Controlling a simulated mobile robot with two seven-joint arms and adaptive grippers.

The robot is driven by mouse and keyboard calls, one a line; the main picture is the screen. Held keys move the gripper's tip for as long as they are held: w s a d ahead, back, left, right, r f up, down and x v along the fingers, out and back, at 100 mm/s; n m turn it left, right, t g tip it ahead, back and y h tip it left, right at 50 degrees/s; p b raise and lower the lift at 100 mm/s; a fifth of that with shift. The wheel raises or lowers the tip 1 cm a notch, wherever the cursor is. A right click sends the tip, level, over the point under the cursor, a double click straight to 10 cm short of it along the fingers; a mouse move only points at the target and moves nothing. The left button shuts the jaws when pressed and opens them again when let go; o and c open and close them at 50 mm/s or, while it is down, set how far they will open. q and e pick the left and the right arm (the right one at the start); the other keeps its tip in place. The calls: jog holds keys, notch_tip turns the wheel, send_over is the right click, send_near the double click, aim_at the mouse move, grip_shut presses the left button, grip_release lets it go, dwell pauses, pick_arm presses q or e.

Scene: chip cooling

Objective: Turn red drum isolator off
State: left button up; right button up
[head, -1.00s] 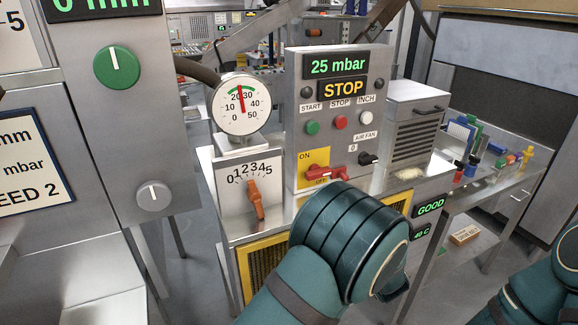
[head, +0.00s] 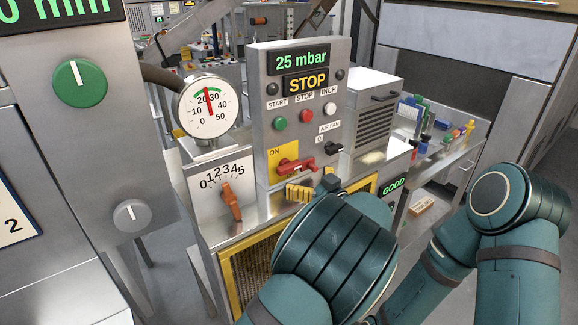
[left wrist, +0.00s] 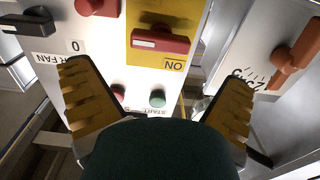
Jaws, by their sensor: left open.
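The red drum isolator (head: 296,166) is a red handle on a yellow plate (head: 280,154) low on the grey control panel. Its handle lies roughly level, and "ON" shows at the plate's upper left. My left gripper (head: 314,187), with yellow-padded fingers, is just below and in front of the handle, apart from it. In the left wrist view the picture is upside down; the isolator handle (left wrist: 160,40) shows beyond the open, empty fingers (left wrist: 155,75). My right arm shows at the right, but its gripper is out of view.
An air fan knob (head: 334,148) is right of the isolator. Start (head: 280,123) and stop (head: 306,115) buttons are above. An orange lever (head: 231,201) on a numbered scale and a dial gauge (head: 207,105) stand to the left.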

aim_at(292, 168)
pick_arm(q)
jog(key=x, duration=0.7)
jog(key=shift+w+a, duration=0.1)
jog(key=shift+c, duration=0.3)
jog(key=c, duration=0.9)
jog(key=shift+c, duration=0.2)
